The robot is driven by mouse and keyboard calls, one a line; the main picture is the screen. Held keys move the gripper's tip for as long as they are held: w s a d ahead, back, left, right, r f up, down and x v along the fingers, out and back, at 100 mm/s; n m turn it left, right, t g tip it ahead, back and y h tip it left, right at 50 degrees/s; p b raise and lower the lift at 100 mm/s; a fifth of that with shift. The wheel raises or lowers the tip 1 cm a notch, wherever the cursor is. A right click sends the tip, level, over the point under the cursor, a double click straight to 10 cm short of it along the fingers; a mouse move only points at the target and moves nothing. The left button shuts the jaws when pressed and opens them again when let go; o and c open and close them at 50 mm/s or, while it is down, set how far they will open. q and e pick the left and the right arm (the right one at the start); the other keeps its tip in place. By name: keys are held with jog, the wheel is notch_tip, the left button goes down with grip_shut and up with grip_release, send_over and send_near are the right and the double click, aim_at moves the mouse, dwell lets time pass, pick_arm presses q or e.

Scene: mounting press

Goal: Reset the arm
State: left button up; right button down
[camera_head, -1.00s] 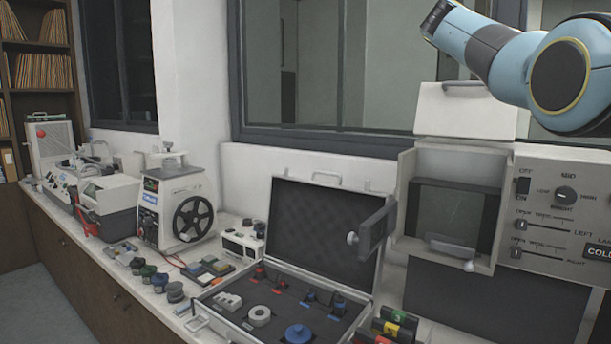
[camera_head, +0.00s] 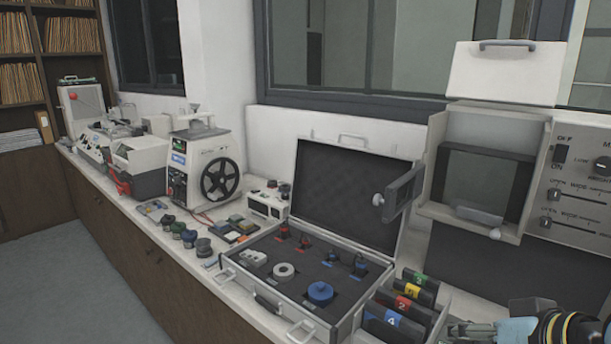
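Part of my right arm (camera_head: 560,328) shows at the bottom right corner of the head view, with light blue, black and yellow parts. Grey metal parts (camera_head: 472,332) at its left end lie low over the counter's front area, cut off by the bottom edge. I cannot make out the fingertips or whether that gripper is open or shut, and I see nothing held. My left arm and gripper are out of view.
An open case (camera_head: 320,292) with small parts stands on the counter, its lid (camera_head: 350,195) up. A rack of numbered dark holders (camera_head: 395,325) sits to its right, near my arm. A white cabinet (camera_head: 470,130) and control panel (camera_head: 585,190) stand behind. A reel machine (camera_head: 203,170) is left.

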jog(key=s+d+f+n+g+h, duration=0.1)
jog(key=s+d+g+h, duration=0.15)
jog(key=s, duration=0.65)
jog(key=s+d+f+n+g+h, duration=0.15)
jog(key=s+d, duration=0.25)
jog(key=s, duration=0.5)
notch_tip(320, 180, down, 42)
jog(key=s+d+m+g+b, duration=0.1)
jog(key=s+d+g+b, duration=0.15)
jog(key=b, duration=1.15)
jog(key=s+f+b, duration=0.5)
jog(key=s+f, duration=0.4)
jog(key=f, duration=0.3)
jog(key=s+d+f+b, duration=0.1)
jog(key=s+f+b, duration=0.4)
jog(key=s+f, duration=0.3)
notch_tip(320, 180, down, 5)
jog(key=shift+s+r+g, duration=0.2)
jog(key=shift+s+g, duration=0.15)
jog(key=shift+s, duration=0.05)
jog(key=shift+s+r+m, duration=0.1)
jog(key=shift+m, duration=0.15)
